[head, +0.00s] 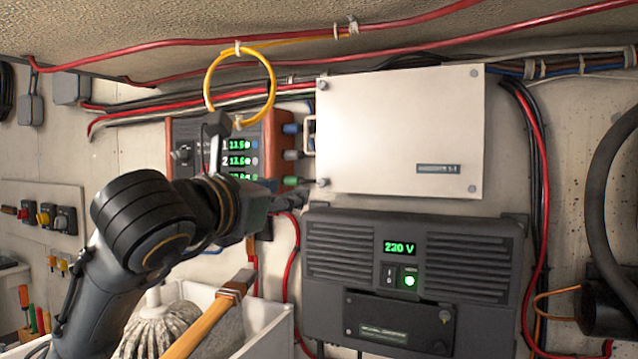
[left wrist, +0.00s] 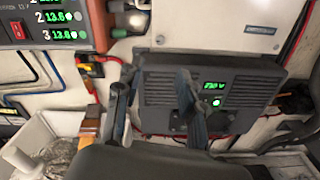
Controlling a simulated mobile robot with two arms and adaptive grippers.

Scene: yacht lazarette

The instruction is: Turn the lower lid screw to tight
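The white box lid (head: 400,135) on the wall has a round grey screw at each corner. Its lower left screw (head: 323,183) shows just beyond my left gripper (head: 292,201). In the left wrist view that screw (left wrist: 160,40) lies ahead of my left gripper (left wrist: 156,78), whose two fingers stand apart with nothing between them. The lower right lid screw (head: 473,188) is clear of the gripper. I cannot tell from these frames how tight either screw is. My right gripper is not in view.
A dark inverter (head: 412,285) reading 230 V sits just below the lid. A red-sided meter unit (head: 270,150) with green readouts is left of it, partly behind my arm. A white bin (head: 268,325) with a mop and wooden handle stands below. Red cables run nearby.

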